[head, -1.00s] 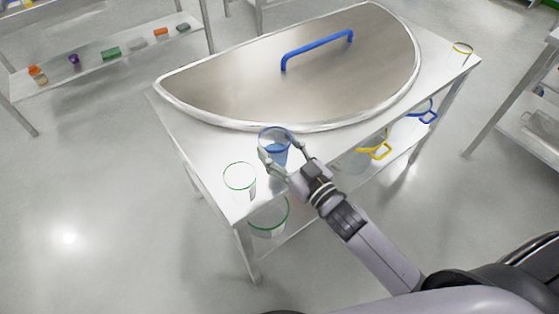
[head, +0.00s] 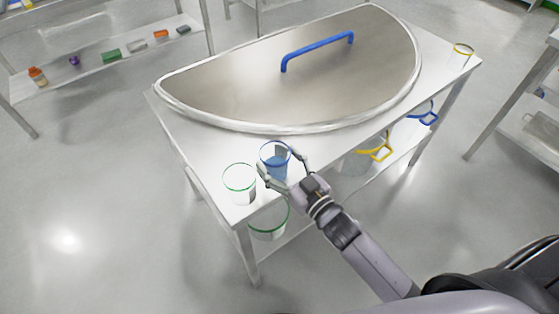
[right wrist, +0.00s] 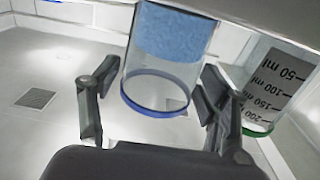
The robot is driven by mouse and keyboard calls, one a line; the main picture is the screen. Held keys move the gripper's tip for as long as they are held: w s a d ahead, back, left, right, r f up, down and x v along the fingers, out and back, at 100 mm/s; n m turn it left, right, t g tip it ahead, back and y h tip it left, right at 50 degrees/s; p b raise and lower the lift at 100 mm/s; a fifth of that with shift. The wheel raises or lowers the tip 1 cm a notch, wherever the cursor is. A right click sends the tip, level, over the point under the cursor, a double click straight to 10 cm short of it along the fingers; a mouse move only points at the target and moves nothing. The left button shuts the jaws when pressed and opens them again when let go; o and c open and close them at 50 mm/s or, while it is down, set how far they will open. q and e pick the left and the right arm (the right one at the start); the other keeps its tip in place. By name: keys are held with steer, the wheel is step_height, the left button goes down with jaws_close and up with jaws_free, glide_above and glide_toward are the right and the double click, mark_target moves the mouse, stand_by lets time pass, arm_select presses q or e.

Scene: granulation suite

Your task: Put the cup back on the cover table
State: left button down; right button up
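The cup (head: 276,166), clear with a blue rim and blue contents, is upright in my right gripper (head: 279,167) over the front left of the white cover table (head: 205,148). The fingers stand on either side of its wall. In the right wrist view the cup (right wrist: 165,62) appears upside down between the fingers (right wrist: 158,98), its base cut off by the top edge. I cannot tell whether its base touches the table. A clear green-rimmed cup (head: 239,185) stands just left of it and shows graduations in the wrist view (right wrist: 272,90). My left gripper is not in view.
A large half-round metal cover (head: 230,95) with a blue handle (head: 318,47) fills the table's back. A yellow-rimmed cup (head: 461,58) stands at the right corner. Handled vessels, yellow (head: 374,152) and blue (head: 424,114), and a green-rimmed one (head: 268,226) are below the tabletop.

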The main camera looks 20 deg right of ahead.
steer(key=shift+o, duration=0.5)
steer(key=shift+r, duration=0.15)
steer(key=v, duration=1.2)
steer(key=shift+b, duration=0.4)
steer(key=s+d+f+m+g+h, duration=0.1)
steer(key=s+d+f+g+h, duration=0.1)
steer(key=f, duration=0.8)
steer(key=s+d+f+g+h, duration=0.1)
steer(key=d+f+g, duration=0.1)
steer(key=f, duration=0.8)
steer(key=s+d+f+m+g+h, duration=0.1)
steer(key=s+f+g+h, duration=0.15)
steer(key=f, duration=0.75)
steer(key=s+f+g, duration=0.9)
steer(key=s+f, duration=1.2)
steer(key=s, duration=0.4)
steer(key=shift+d+f+g+h, duration=0.3)
steer(key=shift+d+g+h, duration=0.05)
steer(key=shift+d, duration=0.05)
